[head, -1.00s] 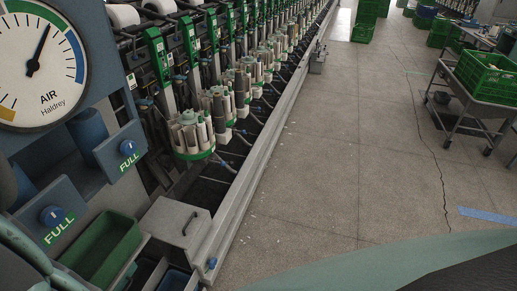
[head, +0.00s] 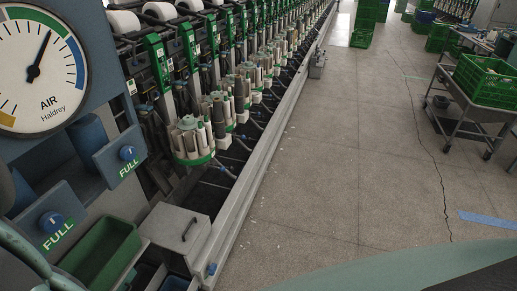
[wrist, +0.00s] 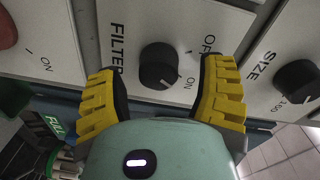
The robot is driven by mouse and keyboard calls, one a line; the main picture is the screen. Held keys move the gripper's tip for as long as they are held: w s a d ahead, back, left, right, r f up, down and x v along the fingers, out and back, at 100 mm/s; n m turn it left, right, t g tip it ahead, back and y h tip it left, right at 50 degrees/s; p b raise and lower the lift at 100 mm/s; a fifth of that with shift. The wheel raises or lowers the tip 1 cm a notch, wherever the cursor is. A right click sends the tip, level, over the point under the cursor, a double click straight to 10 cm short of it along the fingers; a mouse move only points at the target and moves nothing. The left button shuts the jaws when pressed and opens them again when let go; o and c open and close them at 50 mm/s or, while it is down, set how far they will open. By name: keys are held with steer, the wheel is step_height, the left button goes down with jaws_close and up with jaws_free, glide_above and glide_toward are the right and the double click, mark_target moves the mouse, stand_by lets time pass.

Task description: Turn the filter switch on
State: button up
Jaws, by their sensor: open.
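The filter switch (wrist: 159,66) is a round black knob on a pale panel in the wrist view. FILTER is printed on its left, OFF at its upper right and ON at its lower right. Its pointer is dark and I cannot tell its setting for sure. My gripper (wrist: 160,78) is open, with one yellow ribbed finger on the left and one on the right of the knob. There is a visible gap between each finger and the knob. The head view shows neither the filter switch nor my gripper.
A SIZE knob (wrist: 298,83) sits to the right of the filter switch, and a red button (wrist: 6,28) at the far left. The head view shows the AIR gauge (head: 36,70), a row of winding units and a green bin (head: 103,254). The floor (head: 330,190) beside the machine is clear.

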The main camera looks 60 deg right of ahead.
steer(key=v, duration=0.6)
steer(key=shift+s, duration=0.25)
stand_by(0.4)
